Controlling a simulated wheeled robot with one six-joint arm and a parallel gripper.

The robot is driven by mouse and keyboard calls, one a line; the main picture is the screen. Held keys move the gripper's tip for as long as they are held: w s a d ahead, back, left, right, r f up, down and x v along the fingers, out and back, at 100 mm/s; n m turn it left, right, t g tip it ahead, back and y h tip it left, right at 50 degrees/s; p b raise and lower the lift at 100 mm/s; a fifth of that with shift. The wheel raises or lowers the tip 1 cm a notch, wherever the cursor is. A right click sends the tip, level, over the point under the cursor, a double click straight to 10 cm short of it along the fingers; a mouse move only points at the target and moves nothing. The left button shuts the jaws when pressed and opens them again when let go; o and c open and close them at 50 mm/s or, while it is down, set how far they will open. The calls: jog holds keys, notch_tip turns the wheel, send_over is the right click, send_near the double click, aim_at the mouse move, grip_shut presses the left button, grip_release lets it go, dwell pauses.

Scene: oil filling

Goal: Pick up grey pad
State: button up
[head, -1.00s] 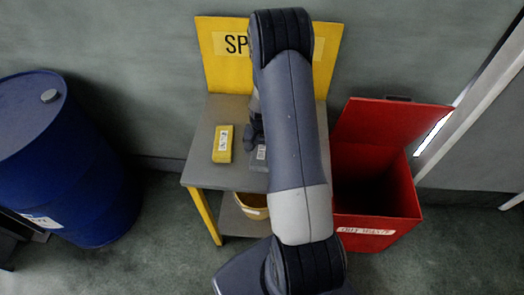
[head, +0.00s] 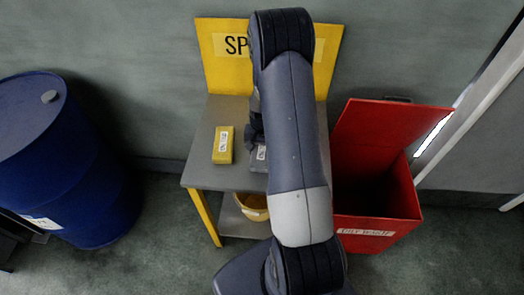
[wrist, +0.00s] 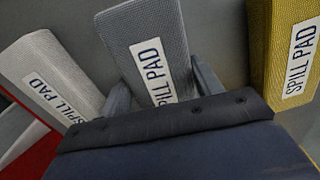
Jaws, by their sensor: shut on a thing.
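The grey pad (wrist: 146,35), labelled SPILL PAD, lies between the two fingers of my gripper (wrist: 157,82) in the wrist view. My gripper is shut on it. In the head view only a small part of the grey pad (head: 258,158) shows on the grey table; my arm hides the rest and most of the gripper.
A yellow pad (head: 223,145) lies left of the grey one. A white pad (wrist: 55,80) is on the other side in the wrist view. A red bin (head: 376,215) with raised lid stands right of the table (head: 205,175), a blue drum (head: 65,160) to the left. A yellow bucket (head: 252,206) sits on the lower shelf.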

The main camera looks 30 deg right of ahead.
aim_at(262, 149)
notch_tip(262, 149, up, 10)
jog(key=shift+f+b, duration=0.15)
jog(key=shift+b, duration=0.6)
